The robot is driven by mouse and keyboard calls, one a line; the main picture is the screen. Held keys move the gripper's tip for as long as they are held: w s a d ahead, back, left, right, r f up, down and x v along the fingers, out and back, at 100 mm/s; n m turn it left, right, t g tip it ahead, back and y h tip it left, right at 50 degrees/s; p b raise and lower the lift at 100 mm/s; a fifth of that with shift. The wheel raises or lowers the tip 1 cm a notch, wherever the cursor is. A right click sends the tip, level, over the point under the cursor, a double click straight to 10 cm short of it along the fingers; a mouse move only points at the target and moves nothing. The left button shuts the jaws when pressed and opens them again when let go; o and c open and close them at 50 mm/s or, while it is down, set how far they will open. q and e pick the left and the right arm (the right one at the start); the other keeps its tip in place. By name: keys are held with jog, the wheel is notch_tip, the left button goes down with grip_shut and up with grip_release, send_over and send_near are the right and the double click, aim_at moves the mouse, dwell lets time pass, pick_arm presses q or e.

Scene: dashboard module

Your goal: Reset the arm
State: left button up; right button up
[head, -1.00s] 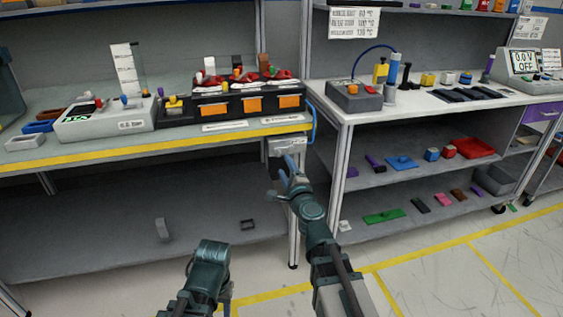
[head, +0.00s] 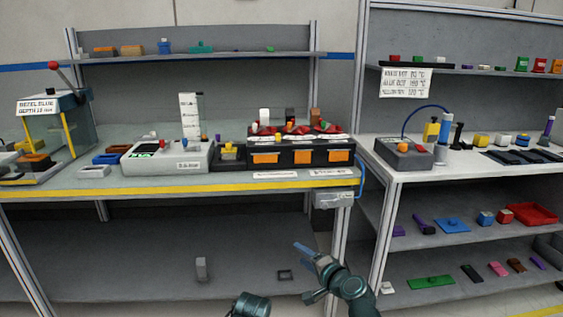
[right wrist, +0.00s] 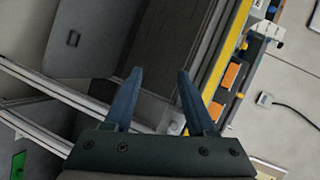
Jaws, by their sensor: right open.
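My right gripper (head: 312,258) shows low in the middle of the head view, in front of the left bench and below its yellow front edge. In the right wrist view its two blue fingers (right wrist: 155,90) stand apart with nothing between them. It touches nothing that I can see. A dark teal part of my other arm shows at the bottom edge of the head view, but the left gripper itself is out of the picture.
The left bench (head: 240,188) carries a white device (head: 165,158) and a black case with orange panels (head: 300,155). A lower shelf (head: 120,265) holds small grey parts. A right bench (head: 395,175) carries a grey box with a red button (head: 403,152).

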jog(key=s+f+n+g+h, duration=0.2)
jog(key=s+f+n+g, duration=0.55)
jog(key=f, duration=0.35)
jog(key=s+d+f+n+g+h, duration=0.3)
jog(key=s+d+f+g+h, duration=0.2)
jog(key=s+d, duration=0.3)
jog(key=s+a+n+g, duration=0.1)
jog(key=s+a+n, duration=0.15)
jog(key=a, duration=0.35)
jog(key=s+a+n, duration=0.1)
jog(key=s+a, duration=0.3)
jog(key=a, duration=0.1)
notch_tip(320, 180, up, 29)
jog(key=p, duration=2.9)
jog(key=shift+s+a+r+h, duration=0.15)
jog(key=shift+a+r+h, duration=0.05)
jog(key=shift+a+h, duration=0.2)
